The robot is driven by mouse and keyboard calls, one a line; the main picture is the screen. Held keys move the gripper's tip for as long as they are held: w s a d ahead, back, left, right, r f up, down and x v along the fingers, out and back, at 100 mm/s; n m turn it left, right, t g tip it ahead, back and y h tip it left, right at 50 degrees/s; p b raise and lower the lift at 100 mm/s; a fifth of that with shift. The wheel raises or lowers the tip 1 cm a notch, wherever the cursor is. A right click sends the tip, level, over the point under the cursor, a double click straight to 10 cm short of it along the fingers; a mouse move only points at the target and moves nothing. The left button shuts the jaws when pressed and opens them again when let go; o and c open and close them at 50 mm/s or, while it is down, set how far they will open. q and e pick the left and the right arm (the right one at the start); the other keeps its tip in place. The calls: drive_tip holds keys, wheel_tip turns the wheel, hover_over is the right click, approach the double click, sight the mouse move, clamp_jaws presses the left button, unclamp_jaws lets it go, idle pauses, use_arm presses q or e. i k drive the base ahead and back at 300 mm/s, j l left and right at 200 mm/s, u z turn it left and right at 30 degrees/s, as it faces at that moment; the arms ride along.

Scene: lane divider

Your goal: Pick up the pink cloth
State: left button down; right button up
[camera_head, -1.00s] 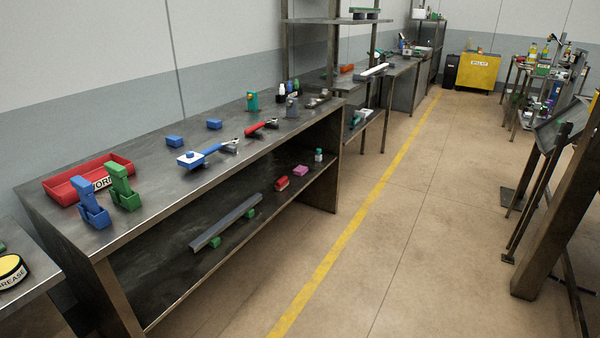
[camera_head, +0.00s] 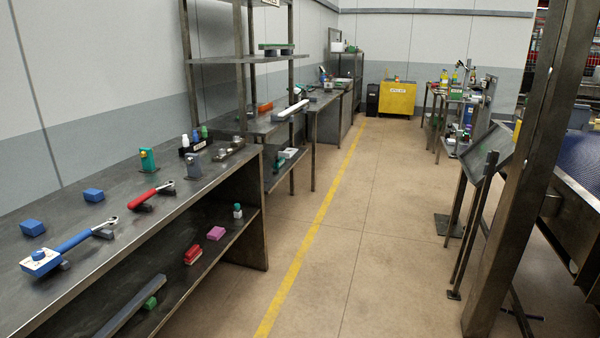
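A small pink item (camera_head: 216,233), which looks like the folded pink cloth, lies on the lower shelf (camera_head: 228,240) of the long metal workbench at left. It sits near the shelf's front edge, to the right of and behind a red brush-like item (camera_head: 193,254). A small bottle with a green cap (camera_head: 237,211) stands behind it. Neither of my grippers is in the head view.
The workbench top (camera_head: 125,217) holds a blue-handled tool (camera_head: 72,242), a red-handled tool (camera_head: 151,195) and blue blocks. A grey bar (camera_head: 128,308) lies on the lower shelf. The floor aisle along the yellow line (camera_head: 312,230) is clear. A dark post (camera_head: 520,190) stands at right.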

sight(216, 232)
drive_tip(key=i+l, duration=0.1)
drive_tip(key=i, duration=0.4)
drive_tip(key=i+l+u, duration=0.1)
drive_tip(key=i, duration=0.45)
drive_tip(key=i+l, duration=0.15)
drive_tip(key=i, duration=0.35)
